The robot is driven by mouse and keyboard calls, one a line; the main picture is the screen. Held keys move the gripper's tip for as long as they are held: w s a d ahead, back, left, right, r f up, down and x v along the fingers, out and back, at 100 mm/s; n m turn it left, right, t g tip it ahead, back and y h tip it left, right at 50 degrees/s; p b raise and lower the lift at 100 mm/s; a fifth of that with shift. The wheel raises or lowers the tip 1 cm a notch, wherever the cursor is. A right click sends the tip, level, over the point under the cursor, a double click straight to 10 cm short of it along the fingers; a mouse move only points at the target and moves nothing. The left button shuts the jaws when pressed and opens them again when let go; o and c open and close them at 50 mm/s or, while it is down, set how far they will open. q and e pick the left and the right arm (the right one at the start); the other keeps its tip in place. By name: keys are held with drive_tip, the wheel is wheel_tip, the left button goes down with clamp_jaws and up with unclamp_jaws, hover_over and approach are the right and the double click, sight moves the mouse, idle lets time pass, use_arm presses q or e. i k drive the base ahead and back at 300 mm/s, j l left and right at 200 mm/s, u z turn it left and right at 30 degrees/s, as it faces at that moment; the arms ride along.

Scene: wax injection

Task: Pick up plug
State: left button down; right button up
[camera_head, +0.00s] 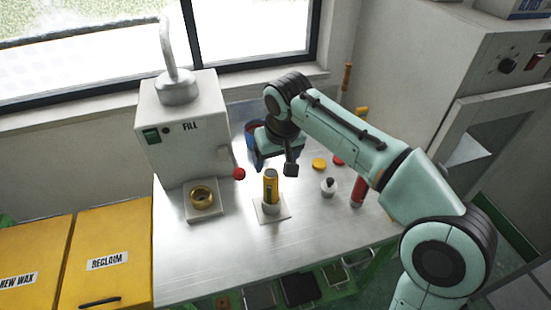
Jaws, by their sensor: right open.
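My right gripper (274,164) is open, reaching in from the right and hanging over the back middle of the steel table. A gold cylinder with a dark mark (271,186) stands upright in a white holder on a small square plate, just below and in front of the gripper in the picture. A small white piece with a dark knob (328,188) stands to the right, apart from the gripper. I cannot tell for certain which small part is the plug. Nothing shows clearly between the fingers. My left gripper is not in view.
A blue container (252,130) is partly hidden behind the gripper. A red cylinder (358,191) stands at right. The table front (230,250) is clear.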

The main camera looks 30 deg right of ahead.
sight(328, 187)
drive_tip(key=k, duration=1)
